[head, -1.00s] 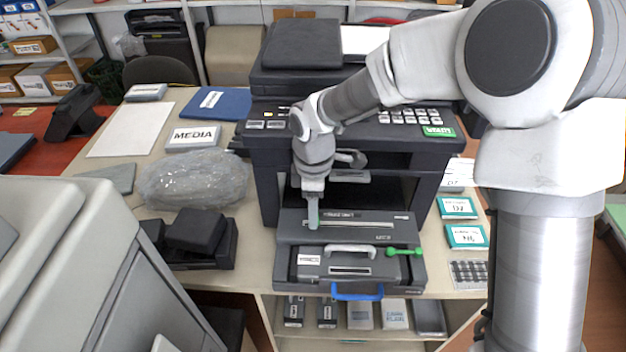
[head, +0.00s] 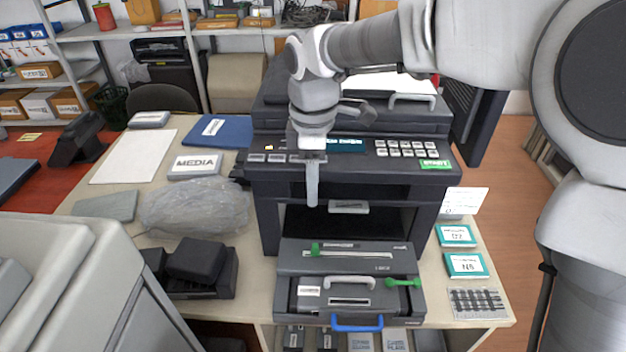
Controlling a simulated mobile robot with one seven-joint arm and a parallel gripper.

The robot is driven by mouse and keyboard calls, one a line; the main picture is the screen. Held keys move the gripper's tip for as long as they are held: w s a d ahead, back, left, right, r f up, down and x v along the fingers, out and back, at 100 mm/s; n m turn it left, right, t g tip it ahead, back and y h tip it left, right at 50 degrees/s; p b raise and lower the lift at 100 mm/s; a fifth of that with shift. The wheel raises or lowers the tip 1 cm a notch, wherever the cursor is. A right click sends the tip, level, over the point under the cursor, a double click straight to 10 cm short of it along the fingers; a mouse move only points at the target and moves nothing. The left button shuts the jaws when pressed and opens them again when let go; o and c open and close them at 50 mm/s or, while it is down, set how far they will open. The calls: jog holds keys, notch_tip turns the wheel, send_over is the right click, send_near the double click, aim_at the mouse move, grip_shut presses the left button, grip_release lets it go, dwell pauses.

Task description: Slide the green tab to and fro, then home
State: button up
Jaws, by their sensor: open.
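The green tab (head: 315,249) stands at the left end of a pale slot on top of the dark toner unit (head: 290,262). The unit sits in the pulled-out front part of the dark printer (head: 262,190). My gripper (head: 312,203) points down in front of the printer opening, above the tab and apart from it. Its fingers are seen almost edge-on; it is open and holds nothing.
A green lever (head: 403,282) is at the unit's right, with a grey handle (head: 349,280) and a blue handle (head: 357,327) at the front. A plastic bag (head: 193,207) and black parts (head: 196,264) lie left. Small labelled boxes (head: 466,265) lie right.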

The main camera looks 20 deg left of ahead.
aim_at(315, 245)
jog(key=shift+r, duration=0.1)
jog(key=f+p, duration=0.1)
jog(key=f, duration=0.5)
jog(key=f+p, duration=0.2)
jog(key=f, duration=0.4)
jog(key=f+p, duration=0.1)
jog(key=f, duration=0.4)
jog(key=shift+d+f, duration=0.25)
jog(key=shift+f, duration=0.15)
jog(key=shift+w, duration=0.1)
grip_shut()
jog(key=shift+r, duration=0.1)
dwell(0.9)
